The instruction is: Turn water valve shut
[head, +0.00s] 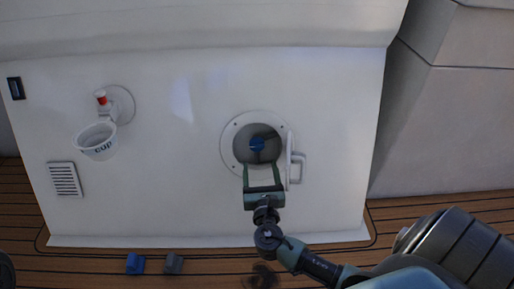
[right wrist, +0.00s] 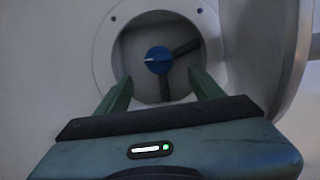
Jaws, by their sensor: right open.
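The water valve is a small blue round knob (head: 257,144) inside a round recess in the white panel. In the right wrist view the knob (right wrist: 158,60) shows a pale pointer mark toward its left side, with dark pipes behind it. My right gripper (head: 262,168) is open in front of the recess, just below the knob. In the right wrist view its two green fingers (right wrist: 160,84) stand apart, below and to either side of the knob, with nothing between them. The knob appears untouched. My left gripper is not in view.
The round hatch door (head: 297,160) with its handle stands open at the recess's right. A blue object (head: 135,263) and a grey one (head: 173,263) lie on the wooden floor.

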